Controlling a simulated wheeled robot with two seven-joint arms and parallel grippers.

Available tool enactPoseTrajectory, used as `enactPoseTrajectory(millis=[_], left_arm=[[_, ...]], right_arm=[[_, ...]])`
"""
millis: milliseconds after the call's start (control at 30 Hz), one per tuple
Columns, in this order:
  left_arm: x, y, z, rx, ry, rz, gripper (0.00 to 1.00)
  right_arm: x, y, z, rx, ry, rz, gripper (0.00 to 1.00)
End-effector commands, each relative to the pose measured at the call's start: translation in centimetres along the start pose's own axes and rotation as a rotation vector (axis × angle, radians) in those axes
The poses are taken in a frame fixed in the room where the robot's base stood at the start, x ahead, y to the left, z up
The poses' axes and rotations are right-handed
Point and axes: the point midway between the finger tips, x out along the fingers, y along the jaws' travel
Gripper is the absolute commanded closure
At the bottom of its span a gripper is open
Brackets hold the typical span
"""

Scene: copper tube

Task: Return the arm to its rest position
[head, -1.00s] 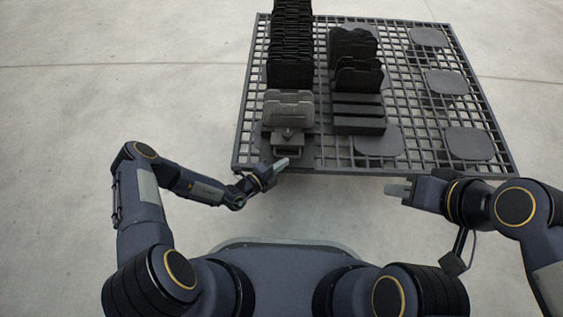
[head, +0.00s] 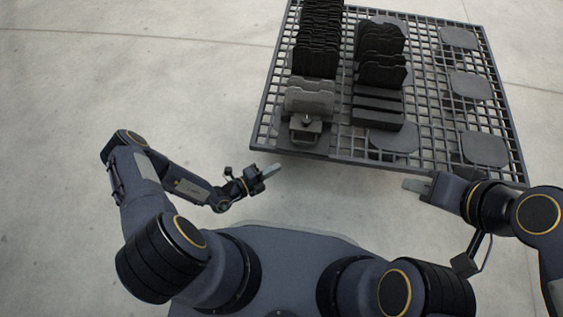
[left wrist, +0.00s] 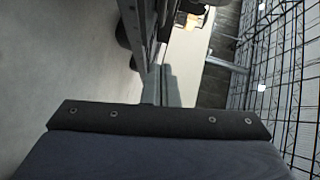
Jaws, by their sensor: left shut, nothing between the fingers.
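My left gripper (head: 272,170) is in the head view, in front of the grid table's near left corner and apart from it. It is shut and empty. Its fingertips also show in the left wrist view (left wrist: 168,85), pressed together. My right gripper (head: 412,185) is in the head view, in front of the near right part of the table. Its fingers look like one pale block, and I cannot tell whether they are open. My left arm (head: 170,175) is bent at the elbow on the left side, over bare floor.
The grid table (head: 440,160) carries a grey slotted fixture (head: 309,100) at the near left, rows of black plates (head: 315,60), black blocks (head: 378,108) and round-cornered grey pads (head: 485,148). The concrete floor (head: 60,90) on the left is clear.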

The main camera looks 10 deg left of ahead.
Motion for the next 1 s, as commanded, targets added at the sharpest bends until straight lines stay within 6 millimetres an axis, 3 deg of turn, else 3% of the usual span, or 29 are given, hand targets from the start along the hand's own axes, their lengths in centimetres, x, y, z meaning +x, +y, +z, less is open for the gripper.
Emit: enactPoseTrajectory(millis=[667,767,833,1000], left_arm=[[-0.2,-0.2,0.1,0.014,0.006,-0.001,1.00],[-0.5,-2.0,0.8,0.106,0.043,-0.004,1.00],[-1.0,-4.4,1.6,0.236,0.096,-0.011,1.00],[-2.7,-12.6,2.2,0.703,0.294,-0.042,1.00]], right_arm=[[0.0,0.0,0.0,0.000,0.000,0.000,0.71],[-0.1,0.0,0.0,0.000,0.000,0.000,0.71],[-0.1,0.0,0.0,0.000,0.000,0.000,0.71],[0.0,0.0,0.0,0.000,0.000,0.000,0.71]])
